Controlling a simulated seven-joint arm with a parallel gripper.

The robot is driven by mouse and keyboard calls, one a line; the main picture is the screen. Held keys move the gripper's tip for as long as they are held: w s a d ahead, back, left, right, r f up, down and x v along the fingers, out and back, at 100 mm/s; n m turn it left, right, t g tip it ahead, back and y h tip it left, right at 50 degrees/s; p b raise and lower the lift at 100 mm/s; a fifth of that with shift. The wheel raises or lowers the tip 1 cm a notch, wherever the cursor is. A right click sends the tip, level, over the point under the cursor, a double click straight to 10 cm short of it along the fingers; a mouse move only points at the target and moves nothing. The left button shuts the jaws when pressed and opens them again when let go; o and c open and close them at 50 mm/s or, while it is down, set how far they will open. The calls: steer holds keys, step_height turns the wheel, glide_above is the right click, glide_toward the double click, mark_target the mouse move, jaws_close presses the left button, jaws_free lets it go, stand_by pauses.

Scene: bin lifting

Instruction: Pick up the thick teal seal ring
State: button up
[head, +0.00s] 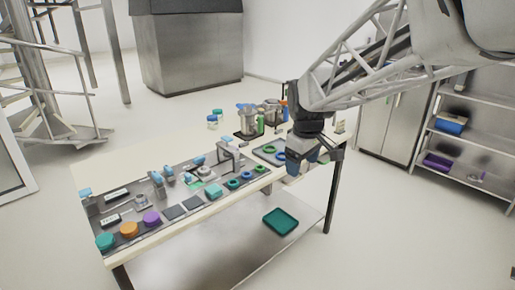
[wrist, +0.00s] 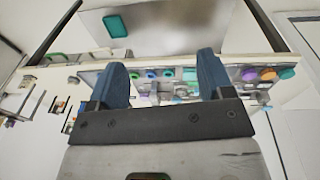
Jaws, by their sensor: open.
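Several small rings lie on the bench (head: 245,203). In the head view a green-teal ring (head: 232,184), a blue ring (head: 247,176) and another green ring (head: 260,169) line the front edge; a green ring (head: 269,150) sits on a dark tray near my gripper. I cannot tell which one is the thick teal seal ring. My gripper (head: 308,168) is open, at the right end of the bench, right of the rings. In the wrist view my gripper (wrist: 163,65) has blue fingers spread apart, with a green ring (wrist: 168,73) and blue ring (wrist: 151,74) in the distance between them.
Teal, orange and purple discs (head: 128,229) and a teal block (head: 213,190) sit along the front left. Grey fixtures (head: 228,152) and bottles stand behind. A teal tray (head: 281,222) lies on the lower shelf. Shelving (head: 470,140) stands at the right.

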steer(key=w+a+f+n, duration=0.5)
steer(key=w+a+f, duration=0.4)
steer(key=w+a, duration=0.3)
steer(key=w+a+f+n+g, duration=0.1)
steer(key=w+a+f+n, duration=0.5)
steer(key=w+a+f, duration=0.4)
steer(key=w+a, duration=0.2)
steer(key=w, duration=0.3)
steer(key=shift+a+n, duration=0.15)
steer(key=shift+n, duration=0.15)
steer(key=shift+f, duration=0.1)
steer(key=shift+f, duration=1.25)
steer(key=shift+f, duration=0.1)
steer(key=shift+w+f, duration=0.15)
steer(key=shift+f, duration=1.1)
steer(key=shift+w+f, duration=0.15)
steer(key=shift+f, duration=1.1)
